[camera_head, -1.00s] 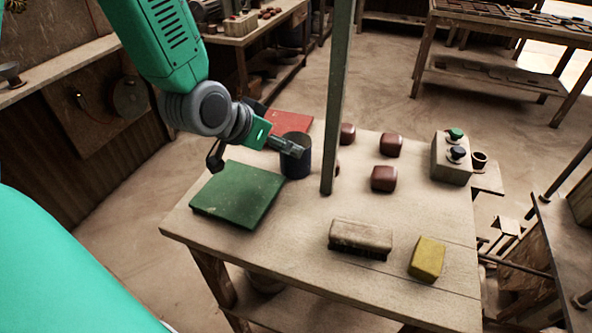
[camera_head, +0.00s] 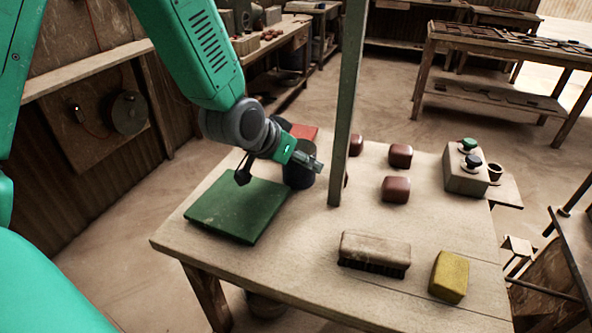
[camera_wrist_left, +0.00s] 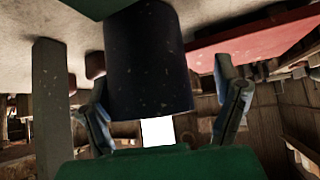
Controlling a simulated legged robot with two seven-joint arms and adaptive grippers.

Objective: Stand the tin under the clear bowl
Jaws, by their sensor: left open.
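The tin appears to be the dark blue cylinder (camera_head: 298,179) standing upright on the table, just right of the green slab. My left gripper (camera_head: 268,152) is open at the tin, partly hiding its top. In the left wrist view, where the table is at the top, the tin (camera_wrist_left: 148,65) lies between the two spread fingers, with a gap on the right; contact on the left cannot be told. I cannot make out a clear bowl in either view. My right gripper is not in view.
The green slab (camera_head: 236,208) and a red slab (camera_head: 304,132) flank the tin. A metal post (camera_head: 347,110) rises close to its right. A brush (camera_head: 374,252), a yellow block (camera_head: 449,276), several brown blocks (camera_head: 396,190) and a button box (camera_head: 463,173) occupy the table (camera_head: 300,245).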

